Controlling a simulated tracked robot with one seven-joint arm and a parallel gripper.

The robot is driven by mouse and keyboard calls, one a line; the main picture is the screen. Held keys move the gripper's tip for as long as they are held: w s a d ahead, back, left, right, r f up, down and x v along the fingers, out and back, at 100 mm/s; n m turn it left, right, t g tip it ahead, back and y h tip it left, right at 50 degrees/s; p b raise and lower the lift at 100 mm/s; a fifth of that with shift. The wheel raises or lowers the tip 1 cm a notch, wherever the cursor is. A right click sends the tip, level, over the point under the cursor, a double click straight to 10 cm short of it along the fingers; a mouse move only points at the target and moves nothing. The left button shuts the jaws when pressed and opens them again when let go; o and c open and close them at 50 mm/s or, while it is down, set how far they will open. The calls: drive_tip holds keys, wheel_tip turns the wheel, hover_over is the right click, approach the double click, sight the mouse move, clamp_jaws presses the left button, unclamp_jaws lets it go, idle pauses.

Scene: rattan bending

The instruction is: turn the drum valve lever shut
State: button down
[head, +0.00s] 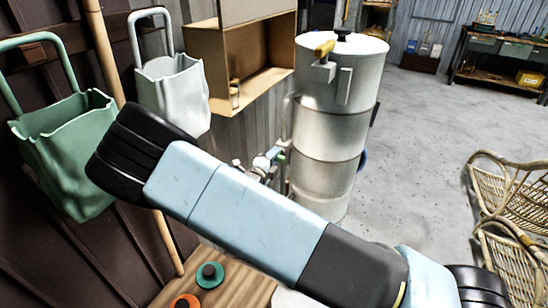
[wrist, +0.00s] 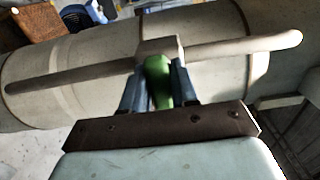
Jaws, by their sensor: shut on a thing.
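The drum (head: 325,130) is a tall pale grey cylinder standing behind my arm in the head view. It fills much of the wrist view (wrist: 215,75), lying across the picture. A thin pipe (wrist: 85,74) with a square block (wrist: 160,47) runs in front of it. The green valve lever (wrist: 157,82) sticks out from the block towards my gripper (wrist: 157,88). The two blue fingers are shut on the lever, one on each side. In the head view a small part of the valve (head: 268,160) shows beside the drum; my arm hides what lies below it.
A green bag (head: 65,150) and a white bag (head: 172,90) hang at the left. An open wooden cabinet (head: 235,75) is on the wall. A wooden surface (head: 235,290) is at the bottom. A rattan chair (head: 515,200) stands right. The floor between drum and chair is clear.

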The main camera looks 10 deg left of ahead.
drive_tip(key=shift+d, duration=0.1)
idle(0.4)
drive_tip(key=c, duration=1)
unclamp_jaws()
drive_tip(key=shift+o, duration=0.2)
drive_tip(key=v, duration=1.4)
